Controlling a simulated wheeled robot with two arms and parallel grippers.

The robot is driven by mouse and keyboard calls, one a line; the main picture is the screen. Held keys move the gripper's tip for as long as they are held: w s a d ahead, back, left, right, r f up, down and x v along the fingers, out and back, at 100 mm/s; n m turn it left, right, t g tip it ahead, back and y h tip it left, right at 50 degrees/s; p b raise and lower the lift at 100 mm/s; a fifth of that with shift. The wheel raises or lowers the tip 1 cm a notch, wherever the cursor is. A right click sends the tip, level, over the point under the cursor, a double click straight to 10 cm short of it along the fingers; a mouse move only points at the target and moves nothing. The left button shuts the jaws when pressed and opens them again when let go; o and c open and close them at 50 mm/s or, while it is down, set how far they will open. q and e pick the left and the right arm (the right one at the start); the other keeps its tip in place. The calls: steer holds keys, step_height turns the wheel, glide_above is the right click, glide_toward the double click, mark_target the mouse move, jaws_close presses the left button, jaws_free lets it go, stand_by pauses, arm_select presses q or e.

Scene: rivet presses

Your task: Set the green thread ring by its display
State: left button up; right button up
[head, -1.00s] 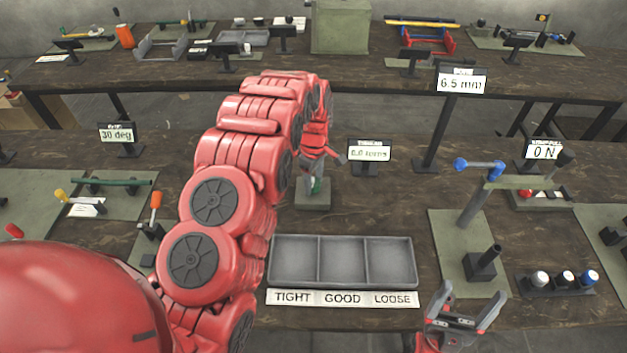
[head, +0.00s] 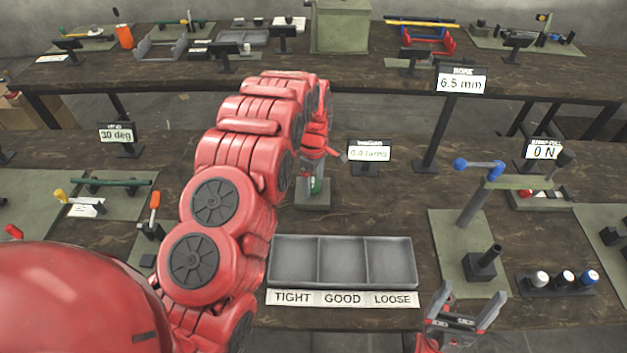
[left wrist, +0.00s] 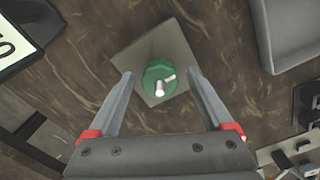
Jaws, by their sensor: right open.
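The green thread ring (left wrist: 162,74) shows in the left wrist view on a small square plate (left wrist: 150,50), with a light peg and a small light bar on its top. In the head view a bit of the green ring (head: 317,185) shows under my left gripper (head: 314,172). My left gripper is open, its fingers (left wrist: 160,76) on either side of the ring with gaps visible. Its display (head: 370,152) stands just right of it; the small digits are hard to read, followed by "turns". My right gripper (head: 465,308) is open and empty at the front right.
A three-part grey tray (head: 342,286) labelled TIGHT, GOOD and LOOSE lies in front of the ring's plate. A post with a blue-ended bar (head: 478,170) stands to the right. A 6.5 mm display (head: 461,82) stands behind.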

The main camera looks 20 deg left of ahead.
mark_target(313, 182)
arm_select(q)
step_height(313, 182, up, 17)
steer(key=p, duration=1.7)
steer(key=shift+r, duration=0.2)
